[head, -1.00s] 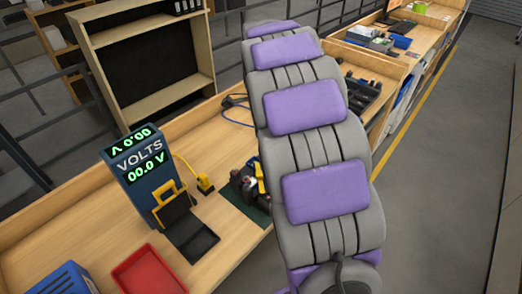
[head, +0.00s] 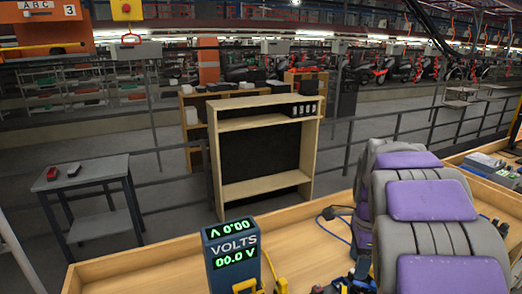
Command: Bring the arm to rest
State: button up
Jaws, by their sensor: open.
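My arm, grey with purple pads, rises from the lower right of the head view. It stands over the bench (head: 130,262). My gripper does not show; the far end of the arm is hidden behind its own links or outside the picture.
The blue voltmeter (head: 233,247) stands on the bench and reads 00.0 V. Dark items with blue and yellow parts lie between it and my arm, partly cut off. An open wooden shelf (head: 265,188) stands behind the bench. A grey side table (head: 85,172) holds two small items, one red.

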jog(key=s+a+f+n, duration=0.2)
jog(key=s+a+n, duration=0.2)
jog(key=s+n, duration=0.3)
jog(key=s+a+f+n+g+b, duration=0.1)
jog(key=s+a+n, duration=0.3)
jog(key=s, duration=0.9)
jog(key=s+a+f+n, duration=0.4)
jog(key=s+a+n, duration=0.1)
jog(key=s+n, duration=0.4)
jog(key=shift+s+n+g+b, duration=0.3)
jog(key=shift+s+b, duration=0.1)
jog(key=shift+s, duration=0.25)
jog(key=shift+a, duration=0.1)
